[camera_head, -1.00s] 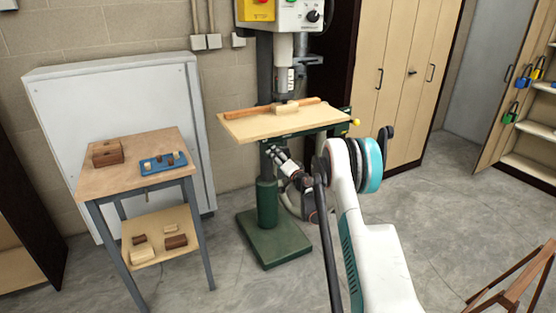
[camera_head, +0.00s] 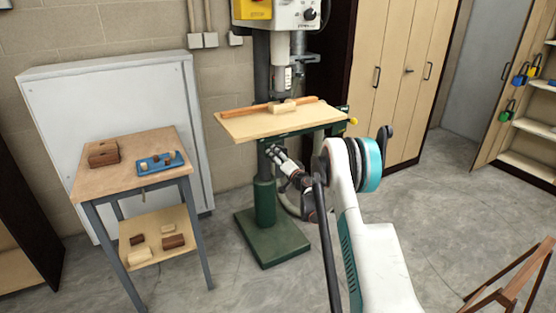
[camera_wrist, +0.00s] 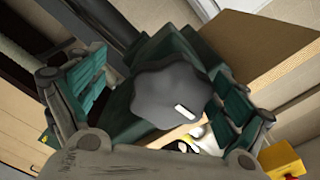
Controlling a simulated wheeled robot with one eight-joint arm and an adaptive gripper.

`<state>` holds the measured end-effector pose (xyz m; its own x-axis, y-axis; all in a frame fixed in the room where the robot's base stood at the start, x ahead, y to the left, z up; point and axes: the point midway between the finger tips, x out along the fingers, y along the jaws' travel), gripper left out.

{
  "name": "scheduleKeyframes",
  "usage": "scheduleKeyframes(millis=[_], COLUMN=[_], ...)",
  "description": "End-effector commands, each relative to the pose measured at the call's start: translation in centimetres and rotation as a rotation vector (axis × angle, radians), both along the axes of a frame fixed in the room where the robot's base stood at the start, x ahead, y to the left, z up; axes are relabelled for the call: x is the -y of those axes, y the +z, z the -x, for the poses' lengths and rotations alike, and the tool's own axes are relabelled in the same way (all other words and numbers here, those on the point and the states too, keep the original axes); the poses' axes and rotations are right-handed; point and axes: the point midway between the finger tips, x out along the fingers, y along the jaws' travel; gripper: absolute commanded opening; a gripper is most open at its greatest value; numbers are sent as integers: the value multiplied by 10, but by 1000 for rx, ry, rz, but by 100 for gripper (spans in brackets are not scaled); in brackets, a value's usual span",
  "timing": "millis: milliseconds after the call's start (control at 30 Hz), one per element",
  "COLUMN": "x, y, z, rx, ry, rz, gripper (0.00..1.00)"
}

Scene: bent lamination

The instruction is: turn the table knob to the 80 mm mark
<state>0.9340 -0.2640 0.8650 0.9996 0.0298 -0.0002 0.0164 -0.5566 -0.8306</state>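The table knob (camera_wrist: 165,98) is a dark grey lobed knob with a white mark at its lower right, in the middle of the wrist view. My gripper (camera_wrist: 160,104) is open, with one teal-padded finger on each side of the knob. A gap shows between the left finger and the knob; the right finger is close to its edge, and I cannot tell if it touches. In the head view my gripper (camera_head: 272,152) is under the drill press table (camera_head: 240,127), beside the green column; the knob is not discernible there. No scale or 80 mm mark is readable.
A wooden fence (camera_head: 250,111) and a light block (camera_head: 283,107) lie on the press table, under the drill head (camera_head: 283,50). A side table (camera_head: 100,180) with wooden pieces and a blue tray (camera_head: 160,162) stands at the left. The floor to the right is mostly clear.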

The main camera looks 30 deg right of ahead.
Motion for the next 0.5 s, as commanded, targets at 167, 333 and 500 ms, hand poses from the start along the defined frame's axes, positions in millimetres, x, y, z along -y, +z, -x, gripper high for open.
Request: scheduleKeyframes(millis=[167,333,500], x=[1,2,4], y=[0,0,0], z=[3,24,59], rx=[0,0,0], ry=[-1,-4,-4], rz=[0,0,0], gripper=[89,89,89])
